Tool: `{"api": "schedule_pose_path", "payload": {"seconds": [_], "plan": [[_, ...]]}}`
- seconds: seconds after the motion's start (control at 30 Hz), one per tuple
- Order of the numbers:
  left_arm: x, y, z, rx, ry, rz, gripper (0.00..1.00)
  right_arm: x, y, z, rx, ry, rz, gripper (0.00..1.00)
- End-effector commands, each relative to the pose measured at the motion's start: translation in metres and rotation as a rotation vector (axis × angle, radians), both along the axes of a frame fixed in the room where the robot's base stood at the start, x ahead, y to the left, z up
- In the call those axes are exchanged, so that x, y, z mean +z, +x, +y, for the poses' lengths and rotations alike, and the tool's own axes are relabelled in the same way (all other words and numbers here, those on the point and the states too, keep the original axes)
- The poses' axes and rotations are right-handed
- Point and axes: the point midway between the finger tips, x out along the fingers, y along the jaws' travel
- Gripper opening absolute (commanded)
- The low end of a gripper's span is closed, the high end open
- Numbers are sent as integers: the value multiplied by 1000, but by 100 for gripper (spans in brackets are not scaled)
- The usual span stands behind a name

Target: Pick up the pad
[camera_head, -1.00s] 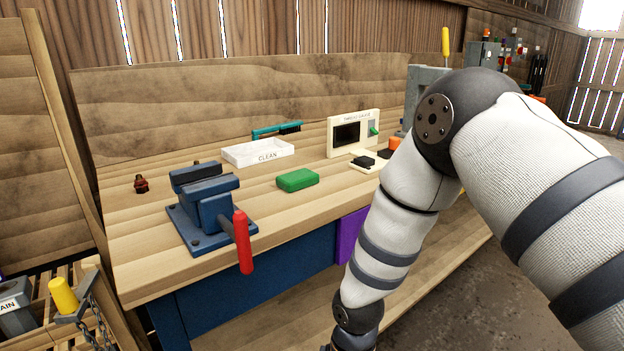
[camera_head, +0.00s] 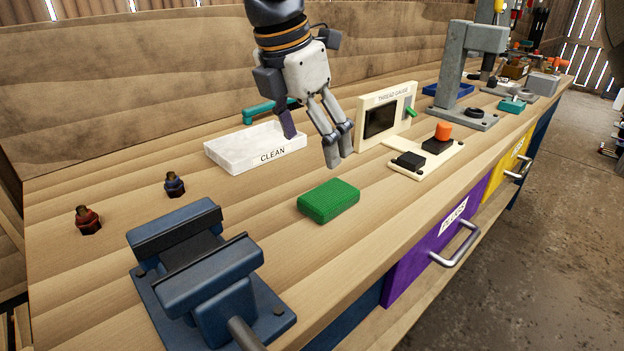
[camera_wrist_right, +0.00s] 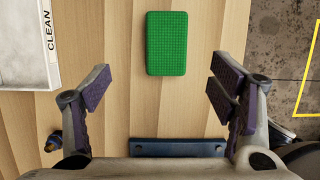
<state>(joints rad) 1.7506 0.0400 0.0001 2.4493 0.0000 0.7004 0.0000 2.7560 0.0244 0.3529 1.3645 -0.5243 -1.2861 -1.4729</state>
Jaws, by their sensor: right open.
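The green pad (camera_head: 328,201) lies flat on the workbench, between the blue vise and the thread gauge, in the head view. In the right wrist view the pad (camera_wrist_right: 167,43) lies ahead of the fingers, roughly centred between them. My right gripper (camera_head: 314,142) hangs over the bench with its fingers pointing down, spread open and empty. It appears above and behind the pad, not touching it. Both finger pads of the right gripper (camera_wrist_right: 161,84) show wide apart in the wrist view. My left gripper is not in view.
A blue vise (camera_head: 205,275) stands at the front left. A thread gauge (camera_head: 388,118) stands to the right. Two small fittings (camera_head: 88,220) sit at left. Bench around the pad is clear.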

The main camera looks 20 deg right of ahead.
Motion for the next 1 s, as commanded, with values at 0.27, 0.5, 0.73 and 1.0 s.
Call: {"api": "schedule_pose_path", "payload": {"seconds": [0.27,0.5,0.73,1.0], "plan": [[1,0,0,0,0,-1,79,-53,4,-15,-1,0,3,78],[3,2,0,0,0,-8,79,-92,9,-26,-1,1,3,78],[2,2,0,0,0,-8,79,-106,11,-30,0,2,-2,78],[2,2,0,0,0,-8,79,-106,11,-30,-1,1,-1,39]]}}
